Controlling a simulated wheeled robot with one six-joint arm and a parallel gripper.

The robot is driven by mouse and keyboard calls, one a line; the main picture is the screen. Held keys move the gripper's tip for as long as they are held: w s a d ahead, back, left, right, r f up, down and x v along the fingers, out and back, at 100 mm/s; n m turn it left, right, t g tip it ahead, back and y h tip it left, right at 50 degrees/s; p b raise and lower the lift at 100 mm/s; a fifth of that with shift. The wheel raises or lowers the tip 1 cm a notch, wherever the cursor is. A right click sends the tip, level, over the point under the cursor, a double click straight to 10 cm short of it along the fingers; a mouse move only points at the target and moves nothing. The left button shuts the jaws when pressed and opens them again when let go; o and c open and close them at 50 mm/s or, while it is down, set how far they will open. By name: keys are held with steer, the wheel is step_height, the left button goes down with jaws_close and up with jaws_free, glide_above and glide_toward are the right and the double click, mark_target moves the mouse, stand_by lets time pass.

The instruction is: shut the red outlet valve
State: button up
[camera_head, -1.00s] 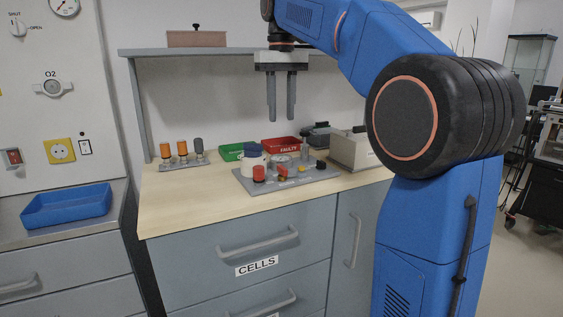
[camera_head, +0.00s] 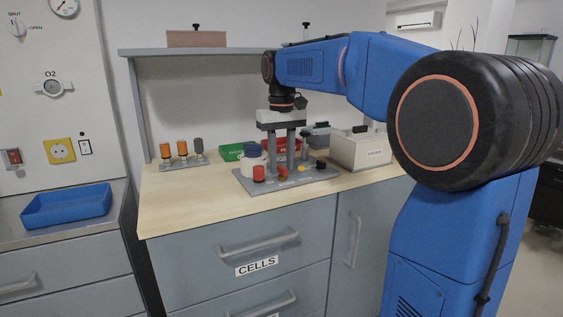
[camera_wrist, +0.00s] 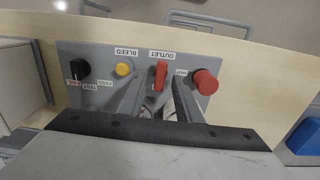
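The red outlet valve (camera_head: 283,173) is a small red handle on a grey panel (camera_head: 322,176) on the bench. In the wrist view the valve (camera_wrist: 160,73) sits below an upside-down OUTLET label (camera_wrist: 162,55), its handle running up and down in the picture. My gripper (camera_head: 281,164) points down over the panel, close to the valve. In the wrist view my gripper (camera_wrist: 159,88) is open, its two fingers apart on either side of the valve handle. I cannot tell whether they touch it.
A red mushroom knob (camera_wrist: 205,82) stands close beside the valve. A yellow button (camera_wrist: 122,69) and a black knob (camera_wrist: 80,69) are on its other side.

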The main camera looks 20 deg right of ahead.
steer(key=shift+f, duration=0.1)
jaws_close()
stand_by(0.3)
steer(key=m, duration=0.3)
steer(key=shift+d+m, duration=0.1)
steer(key=shift+m, duration=0.3)
steer(key=m, duration=0.4)
steer(key=shift+m, duration=0.3)
steer(key=m, duration=0.4)
steer(key=shift+s+d, duration=0.15)
steer(key=shift+s+m, duration=0.1)
steer(key=shift+m, duration=2.4)
